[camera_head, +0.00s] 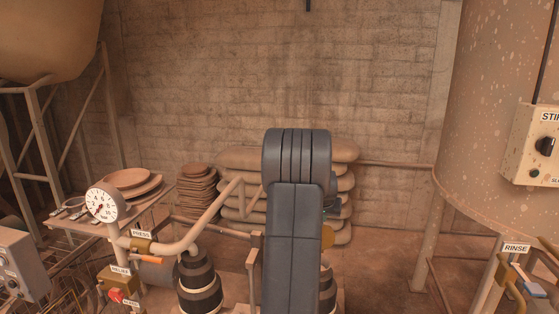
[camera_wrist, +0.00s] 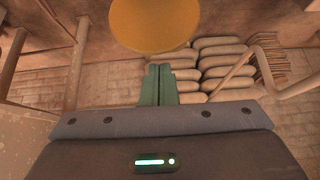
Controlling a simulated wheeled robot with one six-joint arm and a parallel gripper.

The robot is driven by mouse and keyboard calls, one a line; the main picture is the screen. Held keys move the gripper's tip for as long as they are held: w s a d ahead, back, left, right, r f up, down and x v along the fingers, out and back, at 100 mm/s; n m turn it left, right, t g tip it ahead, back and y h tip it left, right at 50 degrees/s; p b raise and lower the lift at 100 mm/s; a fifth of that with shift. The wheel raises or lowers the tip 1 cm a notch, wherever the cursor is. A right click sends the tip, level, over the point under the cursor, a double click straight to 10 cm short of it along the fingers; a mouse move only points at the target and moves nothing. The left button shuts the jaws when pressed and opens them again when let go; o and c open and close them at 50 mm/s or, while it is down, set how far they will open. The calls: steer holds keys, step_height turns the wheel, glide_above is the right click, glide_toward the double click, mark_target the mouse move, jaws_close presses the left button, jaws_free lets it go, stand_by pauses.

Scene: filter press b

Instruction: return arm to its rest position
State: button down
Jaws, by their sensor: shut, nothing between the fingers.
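My dark grey arm stands folded upright in the middle of the head view, and my gripper is mostly hidden behind it there. In the wrist view the two green fingers of my gripper (camera_wrist: 160,84) are together, with nothing between them. A round yellow-orange thing (camera_wrist: 155,24) shows just beyond the fingertips in that view; I cannot tell what it is or whether they touch.
A pressure gauge (camera_head: 101,205) and the PRESS lever (camera_head: 141,246) stand left of my arm. Stacked sacks (camera_head: 238,158) lie behind it. A large tank (camera_head: 497,110) with a control box (camera_head: 537,145) is at right. Some floor between arm and tank looks clear.

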steer(key=shift+f, duration=0.85)
